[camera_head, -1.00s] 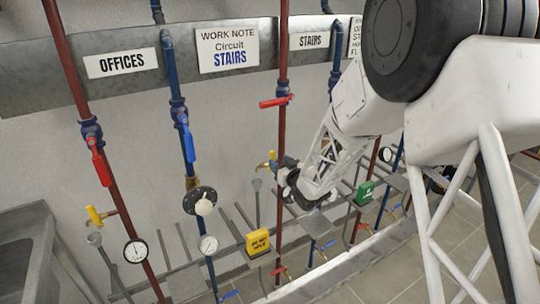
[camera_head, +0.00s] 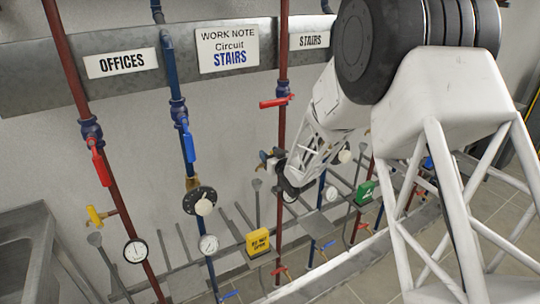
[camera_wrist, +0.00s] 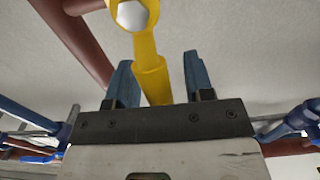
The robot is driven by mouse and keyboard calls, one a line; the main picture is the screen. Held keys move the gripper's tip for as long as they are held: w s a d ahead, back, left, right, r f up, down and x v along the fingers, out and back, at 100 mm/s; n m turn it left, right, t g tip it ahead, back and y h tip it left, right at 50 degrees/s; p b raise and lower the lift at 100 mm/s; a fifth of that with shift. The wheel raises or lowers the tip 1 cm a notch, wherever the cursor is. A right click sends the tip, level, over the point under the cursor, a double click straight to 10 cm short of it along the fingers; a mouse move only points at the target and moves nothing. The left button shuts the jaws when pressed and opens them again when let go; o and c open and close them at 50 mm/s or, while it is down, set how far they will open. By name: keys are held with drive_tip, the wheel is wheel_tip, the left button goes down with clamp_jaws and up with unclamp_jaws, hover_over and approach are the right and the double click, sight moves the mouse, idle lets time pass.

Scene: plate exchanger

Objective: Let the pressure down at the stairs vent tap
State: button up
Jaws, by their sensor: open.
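The yellow lever of the stairs vent tap (camera_wrist: 150,72) stands between the two blue fingers of my gripper (camera_wrist: 159,72) in the wrist view. The fingers are open, with a visible gap on the right side of the lever. A round white end of the tap shows above it. In the head view my gripper (camera_head: 271,158) is at the red pipe (camera_head: 280,200) under the STAIRS sign (camera_head: 309,40), and it mostly hides the tap. A red lever (camera_head: 276,102) higher on that pipe lies crosswise.
Left is the OFFICES circuit with its own yellow tap lever (camera_head: 95,215), red lever (camera_head: 102,168) and gauge (camera_head: 136,251). A yellow tag box (camera_head: 257,241) sits below my gripper.

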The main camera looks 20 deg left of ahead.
clamp_jaws()
drive_tip(key=shift+s+a, duration=0.1)
idle(0.5)
drive_tip(key=s+a+f+n, duration=0.4)
drive_tip(key=f+n, duration=0.1)
drive_tip(key=n, duration=1.1)
drive_tip(key=shift+s+f, duration=0.15)
drive_tip(key=shift+f, duration=0.1)
drive_tip(key=shift+a, duration=0.1)
